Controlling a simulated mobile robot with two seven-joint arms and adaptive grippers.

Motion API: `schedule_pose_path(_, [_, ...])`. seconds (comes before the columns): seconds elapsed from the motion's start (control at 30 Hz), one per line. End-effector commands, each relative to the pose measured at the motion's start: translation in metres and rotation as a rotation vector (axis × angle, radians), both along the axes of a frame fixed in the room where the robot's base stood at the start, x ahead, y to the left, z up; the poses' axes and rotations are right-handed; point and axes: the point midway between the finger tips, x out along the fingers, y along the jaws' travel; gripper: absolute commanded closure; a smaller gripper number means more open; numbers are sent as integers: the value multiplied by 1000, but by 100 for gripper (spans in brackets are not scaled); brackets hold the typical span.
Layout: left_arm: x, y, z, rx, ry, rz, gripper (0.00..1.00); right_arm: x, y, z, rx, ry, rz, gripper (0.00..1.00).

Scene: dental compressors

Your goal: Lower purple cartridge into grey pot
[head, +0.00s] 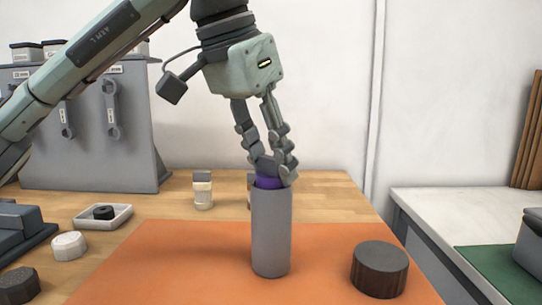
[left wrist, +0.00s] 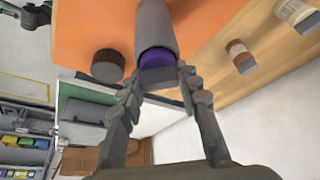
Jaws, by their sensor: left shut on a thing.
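The grey pot (head: 271,232) stands upright on an orange mat, a tall narrow cylinder. The purple cartridge (head: 268,182) shows only as a short purple band at the pot's mouth, with its lower part hidden by the pot wall. My left gripper (head: 274,170) points down from above and is shut on the cartridge's top, its fingertips close to the pot's rim. In the left wrist view the purple cartridge (left wrist: 157,60) sits between my fingertips at the opening of the grey pot (left wrist: 154,25). My right gripper is in neither view.
A dark ribbed round cap (head: 380,269) stands on the orange mat (head: 185,262) right of the pot. Small bottles (head: 203,190) stand behind it. A white tray (head: 103,216) and a white cap (head: 69,246) lie at left. The mat left of the pot is clear.

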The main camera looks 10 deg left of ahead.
Motion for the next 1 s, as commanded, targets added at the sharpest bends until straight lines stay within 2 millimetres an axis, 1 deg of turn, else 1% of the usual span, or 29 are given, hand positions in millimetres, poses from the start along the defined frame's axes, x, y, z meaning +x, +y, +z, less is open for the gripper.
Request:
schedule_pose_path(0.07, [0, 0, -4, 0, 0, 0, 97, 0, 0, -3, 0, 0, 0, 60])
schedule_pose_path(0.1, [0, 0, -2, -1, -1, 0, 64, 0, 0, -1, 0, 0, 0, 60])
schedule_pose_path(0.27, [0, 0, -2, 0, 0, 0, 44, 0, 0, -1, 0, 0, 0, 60])
schedule_pose_path(0.57, [0, 0, -1, 0, 0, 0, 43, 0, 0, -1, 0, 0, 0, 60])
schedule_pose_path(0.67, [-2, 1, 5, -1, -2, 0, 43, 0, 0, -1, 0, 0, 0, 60])
schedule_pose_path(0.77, [-6, 4, 19, -2, -2, 0, 43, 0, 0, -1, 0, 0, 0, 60])
schedule_pose_path(1.0, [-23, 15, 66, -3, -3, 0, 43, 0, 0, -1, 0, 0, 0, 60])
